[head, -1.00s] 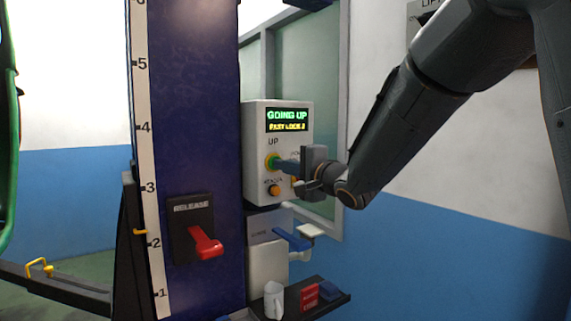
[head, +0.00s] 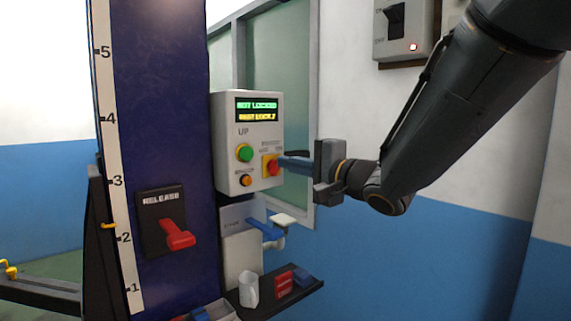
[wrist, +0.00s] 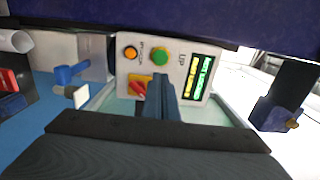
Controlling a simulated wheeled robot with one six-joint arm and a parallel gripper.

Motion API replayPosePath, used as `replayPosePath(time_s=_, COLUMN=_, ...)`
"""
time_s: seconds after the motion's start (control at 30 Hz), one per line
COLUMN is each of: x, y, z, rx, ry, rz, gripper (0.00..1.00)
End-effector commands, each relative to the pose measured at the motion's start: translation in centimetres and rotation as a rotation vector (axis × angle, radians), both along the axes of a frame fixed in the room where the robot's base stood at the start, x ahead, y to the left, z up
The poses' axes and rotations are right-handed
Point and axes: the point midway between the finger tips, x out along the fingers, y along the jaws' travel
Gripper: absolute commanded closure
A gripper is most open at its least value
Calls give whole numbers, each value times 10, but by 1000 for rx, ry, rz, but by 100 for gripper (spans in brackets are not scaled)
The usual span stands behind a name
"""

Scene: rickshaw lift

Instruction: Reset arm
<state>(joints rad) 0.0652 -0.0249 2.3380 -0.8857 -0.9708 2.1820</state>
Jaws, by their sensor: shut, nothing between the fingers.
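My gripper (head: 290,164) is shut and empty. Its blue fingers point left at the grey control box (head: 222,158), with the tips close to the red button (head: 272,166) on a yellow plate. I cannot tell whether they touch it. In the wrist view the shut fingers (wrist: 158,90) lie beside the red button (wrist: 137,90). The box also has a green button (head: 244,153), an orange button (head: 246,180) and a lit display (head: 257,109) with green and yellow text, the green line seeming to read "not locked".
A dark blue column (head: 160,90) with a number scale and a red release lever (head: 178,235) stands left of the box. A wall switch box (head: 407,30) hangs upper right.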

Motion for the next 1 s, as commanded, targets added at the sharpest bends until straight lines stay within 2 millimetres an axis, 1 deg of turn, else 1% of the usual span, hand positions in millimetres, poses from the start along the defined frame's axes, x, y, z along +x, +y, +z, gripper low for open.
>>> replayPosePath(time_s=0.47, x=0, y=1, z=0, rx=0, ry=0, rz=0, gripper=100)
replayPosePath(time_s=0.57, x=4, y=-6, z=-9, rx=-43, ry=0, rz=-33, gripper=100)
replayPosePath(time_s=0.67, x=10, y=-21, z=-32, rx=-161, ry=7, rz=-108, gripper=100)
replayPosePath(time_s=0.77, x=14, y=-46, z=-70, rx=-351, ry=39, rz=-197, gripper=100)
replayPosePath(time_s=0.8, x=13, y=-57, z=-87, rx=-438, ry=61, rz=-226, gripper=100)
replayPosePath(time_s=0.87, x=8, y=-72, z=-114, rx=-568, ry=104, rz=-254, gripper=100)
replayPosePath(time_s=0.9, x=3, y=-82, z=-132, rx=-654, ry=137, rz=-261, gripper=100)
replayPosePath(time_s=0.97, x=-8, y=-96, z=-158, rx=-783, ry=191, rz=-257, gripper=100)
replayPosePath(time_s=1.0, x=-17, y=-104, z=-176, rx=-866, ry=230, rz=-243, gripper=100)
